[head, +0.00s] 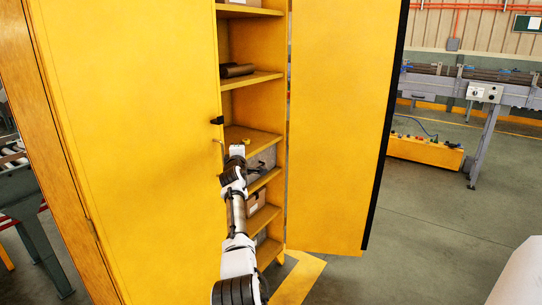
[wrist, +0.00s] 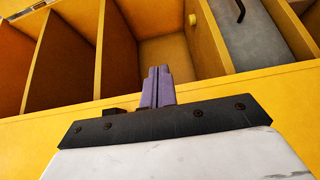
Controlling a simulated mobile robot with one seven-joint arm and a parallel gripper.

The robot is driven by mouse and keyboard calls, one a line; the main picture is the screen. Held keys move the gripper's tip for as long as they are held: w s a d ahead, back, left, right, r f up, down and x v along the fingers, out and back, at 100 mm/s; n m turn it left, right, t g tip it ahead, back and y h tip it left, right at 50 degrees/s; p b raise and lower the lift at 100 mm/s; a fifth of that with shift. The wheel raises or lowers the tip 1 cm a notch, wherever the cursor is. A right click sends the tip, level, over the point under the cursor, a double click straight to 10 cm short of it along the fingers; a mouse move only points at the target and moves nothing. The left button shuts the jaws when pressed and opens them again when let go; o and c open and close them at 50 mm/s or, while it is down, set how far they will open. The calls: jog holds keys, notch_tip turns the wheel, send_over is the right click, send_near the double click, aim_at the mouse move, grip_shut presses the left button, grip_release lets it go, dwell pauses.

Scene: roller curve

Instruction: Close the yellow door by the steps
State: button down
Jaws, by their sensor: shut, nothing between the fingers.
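A tall yellow cabinet has two doors. The left yellow door (head: 130,130) covers the left part of the front and has a small black latch (head: 217,120) at its edge. The right yellow door (head: 335,120) stands swung open, with a black strip down its outer edge. I cannot tell from these views which door is by the steps; no steps are clearly seen. My gripper (head: 238,150) is in front of the open gap, just right of the left door's edge. In the wrist view its purple fingers (wrist: 158,88) are together and empty, pointing at the shelf compartments. Contact with the cabinet cannot be told.
Shelves (head: 252,79) inside hold a dark cylindrical item (head: 236,70) and several boxes (head: 257,202). A roller conveyor (head: 487,92) and a low yellow unit (head: 425,151) stand at the back right. Grey floor (head: 440,220) is clear right of the open door.

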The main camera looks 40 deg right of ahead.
jog(key=s+d+b, duration=0.2)
jog(key=s+d, duration=0.2)
jog(key=s, duration=0.4)
jog(key=shift+d, duration=0.25)
jog(key=shift+f, duration=0.1)
